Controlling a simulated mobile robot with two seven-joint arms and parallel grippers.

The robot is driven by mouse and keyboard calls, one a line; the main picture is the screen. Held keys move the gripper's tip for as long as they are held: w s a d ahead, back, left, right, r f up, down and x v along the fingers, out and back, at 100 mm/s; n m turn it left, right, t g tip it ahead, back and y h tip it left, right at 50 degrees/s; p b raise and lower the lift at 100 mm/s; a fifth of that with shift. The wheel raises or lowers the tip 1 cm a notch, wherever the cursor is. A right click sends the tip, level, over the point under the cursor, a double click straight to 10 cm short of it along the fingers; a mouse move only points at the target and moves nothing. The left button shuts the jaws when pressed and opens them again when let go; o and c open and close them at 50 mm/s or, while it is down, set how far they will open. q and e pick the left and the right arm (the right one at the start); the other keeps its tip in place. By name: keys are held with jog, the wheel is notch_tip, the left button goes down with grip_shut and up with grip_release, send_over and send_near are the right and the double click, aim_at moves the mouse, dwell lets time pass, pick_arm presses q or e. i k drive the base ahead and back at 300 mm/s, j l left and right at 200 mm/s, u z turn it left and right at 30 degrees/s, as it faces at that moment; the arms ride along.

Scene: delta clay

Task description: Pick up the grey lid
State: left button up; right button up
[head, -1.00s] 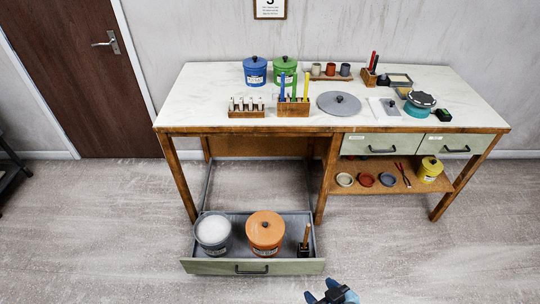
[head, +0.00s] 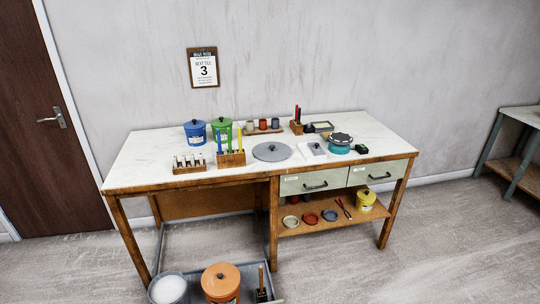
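The grey lid (head: 272,151) is a round flat disc with a small dark knob. It lies flat on the white tabletop (head: 130,168), near the middle, right of the wooden holder with blue and yellow sticks. Neither of my grippers shows in the head view now.
A wooden holder (head: 231,159) stands left of the lid, and a small white board (head: 312,150) and a teal pot (head: 340,147) stand right of it. Blue (head: 195,134) and green (head: 222,131) canisters are behind. The table's front right is clear.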

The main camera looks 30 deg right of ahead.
aim_at(271, 151)
jog(key=l+u, duration=0.1)
jog(key=u, duration=1)
jog(key=l, duration=1.05)
jog(key=i+l, duration=0.15)
jog(key=l, duration=2)
jog(key=i, duration=0.05)
